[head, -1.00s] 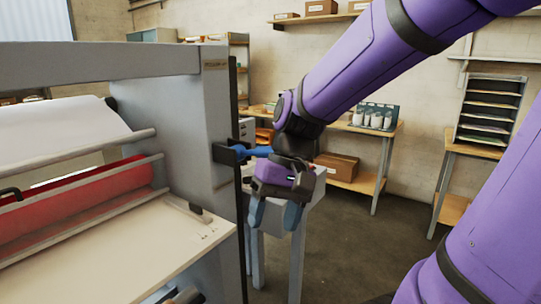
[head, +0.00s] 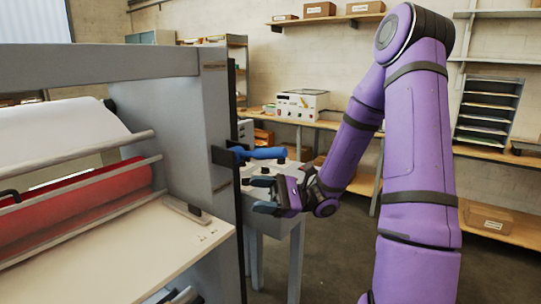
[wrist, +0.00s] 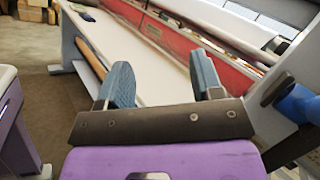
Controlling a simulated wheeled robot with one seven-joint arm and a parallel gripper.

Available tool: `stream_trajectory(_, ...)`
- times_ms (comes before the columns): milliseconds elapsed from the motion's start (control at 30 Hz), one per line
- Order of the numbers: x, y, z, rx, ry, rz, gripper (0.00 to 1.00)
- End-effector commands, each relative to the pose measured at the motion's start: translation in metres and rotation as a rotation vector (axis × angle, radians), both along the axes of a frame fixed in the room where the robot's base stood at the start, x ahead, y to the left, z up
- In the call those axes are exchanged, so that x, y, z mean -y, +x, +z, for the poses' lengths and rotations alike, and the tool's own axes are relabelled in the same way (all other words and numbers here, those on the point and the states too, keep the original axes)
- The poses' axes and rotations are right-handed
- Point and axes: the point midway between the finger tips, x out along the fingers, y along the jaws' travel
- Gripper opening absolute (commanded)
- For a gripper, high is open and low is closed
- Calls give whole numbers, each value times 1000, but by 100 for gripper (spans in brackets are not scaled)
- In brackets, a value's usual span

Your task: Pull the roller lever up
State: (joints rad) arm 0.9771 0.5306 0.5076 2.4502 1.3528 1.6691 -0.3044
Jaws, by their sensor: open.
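The roller lever is a blue handle (head: 258,153) on a dark bracket at the right side of the grey laminator (head: 205,120). It sticks out roughly level to the right. My gripper (head: 262,194) is open and empty, a little below the lever in the head view, with its fingers pointing left toward the laminator's side. In the wrist view my two blue-grey fingers (wrist: 162,85) stand apart with nothing between them. The blue handle shows at the right edge of the wrist view (wrist: 302,104), outside the fingers and apart from them.
The laminator's side post stands just left of my gripper. A grey side table (head: 290,222) is beneath and behind it. Shelves and a wooden bench (head: 340,126) with a white device (head: 302,104) line the back wall. Floor to the right is open.

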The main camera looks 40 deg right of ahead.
Motion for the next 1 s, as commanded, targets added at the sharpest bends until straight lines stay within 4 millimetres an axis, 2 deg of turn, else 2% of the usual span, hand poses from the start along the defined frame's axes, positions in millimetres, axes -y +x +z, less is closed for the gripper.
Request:
stream_trajectory(33,16,6,-3,-5,80,-63,60)
stream_trajectory(300,98,28,-17,20,432,-388,60)
stream_trajectory(500,133,30,-25,42,560,-522,60)
stream_trajectory(733,134,37,-19,46,578,-543,60)
stream_trajectory(1000,116,64,13,47,576,-539,60)
